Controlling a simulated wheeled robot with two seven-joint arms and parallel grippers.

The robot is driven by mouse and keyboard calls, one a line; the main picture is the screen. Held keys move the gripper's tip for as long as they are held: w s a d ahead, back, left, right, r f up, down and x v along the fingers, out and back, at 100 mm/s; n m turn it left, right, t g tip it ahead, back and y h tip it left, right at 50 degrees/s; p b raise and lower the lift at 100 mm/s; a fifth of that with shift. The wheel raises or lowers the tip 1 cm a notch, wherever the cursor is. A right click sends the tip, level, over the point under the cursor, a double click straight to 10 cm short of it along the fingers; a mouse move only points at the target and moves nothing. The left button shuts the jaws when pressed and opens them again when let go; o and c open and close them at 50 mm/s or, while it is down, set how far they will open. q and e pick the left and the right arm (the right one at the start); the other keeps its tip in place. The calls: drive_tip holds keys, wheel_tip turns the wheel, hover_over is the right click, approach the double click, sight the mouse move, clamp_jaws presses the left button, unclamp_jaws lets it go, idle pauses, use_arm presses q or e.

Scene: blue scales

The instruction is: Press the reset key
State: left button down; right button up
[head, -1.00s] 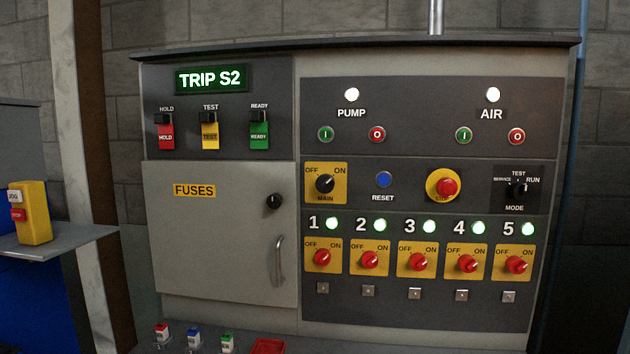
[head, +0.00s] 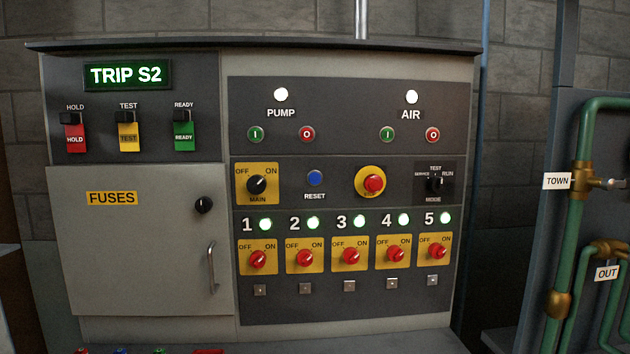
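The reset key is a round blue button (head: 315,178) above the label RESET, in the middle row of the control panel (head: 340,215). It sits between the yellow MAIN switch (head: 257,184) and the red stop button (head: 373,183) on its yellow ring. The green display (head: 126,75) at the upper left reads TRIP S2. Nothing covers the blue button. Neither of my grippers is in view.
A closed FUSES door (head: 130,250) with a handle fills the cabinet's lower left. Red rotary switches (head: 351,257), numbered, run below the button with lit green lamps. Green pipes (head: 580,190) with valves stand at the right.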

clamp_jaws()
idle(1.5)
